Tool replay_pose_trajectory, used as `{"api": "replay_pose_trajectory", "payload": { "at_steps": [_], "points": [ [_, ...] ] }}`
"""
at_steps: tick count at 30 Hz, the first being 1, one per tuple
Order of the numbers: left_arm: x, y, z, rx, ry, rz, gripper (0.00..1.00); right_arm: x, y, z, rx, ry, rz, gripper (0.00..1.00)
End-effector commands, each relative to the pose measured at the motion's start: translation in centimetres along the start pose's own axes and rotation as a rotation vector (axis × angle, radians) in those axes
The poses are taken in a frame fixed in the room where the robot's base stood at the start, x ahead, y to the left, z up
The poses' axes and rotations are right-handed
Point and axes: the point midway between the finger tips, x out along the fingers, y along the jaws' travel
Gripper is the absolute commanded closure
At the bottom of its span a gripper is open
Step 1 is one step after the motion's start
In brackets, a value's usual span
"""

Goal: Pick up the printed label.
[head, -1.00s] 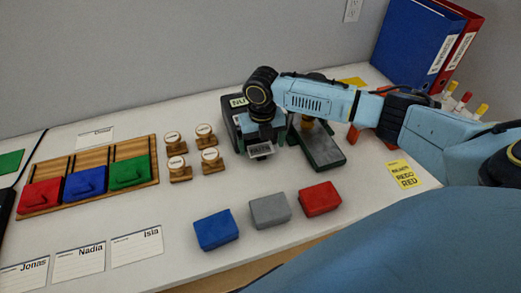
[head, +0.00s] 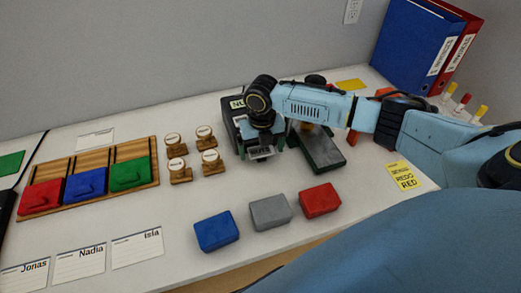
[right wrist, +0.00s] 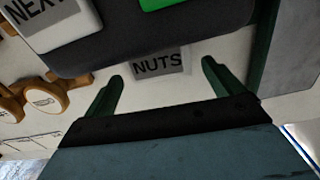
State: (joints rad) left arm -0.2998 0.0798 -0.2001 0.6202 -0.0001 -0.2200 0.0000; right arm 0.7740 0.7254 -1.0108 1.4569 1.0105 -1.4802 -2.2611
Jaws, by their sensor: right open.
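The printed label (head: 261,153), a small grey strip reading NUTS, sticks out at the front of the dark label printer (head: 228,112). In the right wrist view the label (right wrist: 158,64) shows at the printer's edge (right wrist: 160,45), between my finger tips and a little beyond them. My right gripper (right wrist: 162,72) is open, one green finger on each side of the label, not closed on it. In the head view the right gripper (head: 263,148) hangs over the front of the printer and hides part of it. My left gripper is not in view.
Several wooden stamps (head: 180,170) stand left of the printer. Blue (head: 216,231), grey (head: 270,212) and red (head: 320,200) boxes lie in front. A wooden tray (head: 152,148) lies at left.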

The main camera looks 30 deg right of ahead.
Motion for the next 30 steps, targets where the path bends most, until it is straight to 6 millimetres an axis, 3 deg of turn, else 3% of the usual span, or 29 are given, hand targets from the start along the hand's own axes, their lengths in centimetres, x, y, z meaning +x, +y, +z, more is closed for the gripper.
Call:
{"api": "replay_pose_trajectory", "payload": {
  "at_steps": [4, 15, 26, 30],
  "points": [
    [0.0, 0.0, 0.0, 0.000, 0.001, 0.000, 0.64, 0.0, 0.0, 0.0, 0.000, 0.000, 0.000, 0.09],
    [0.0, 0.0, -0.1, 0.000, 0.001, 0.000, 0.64, 0.0, 0.0, 0.0, 0.000, 0.000, 0.001, 0.55],
    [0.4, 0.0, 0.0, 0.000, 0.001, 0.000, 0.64, -0.3, 0.1, 0.1, -0.001, -0.002, 0.002, 0.56],
    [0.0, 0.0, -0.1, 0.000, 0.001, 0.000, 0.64, -2.7, 0.1, 0.1, -0.002, -0.004, 0.003, 0.56]
  ]
}}
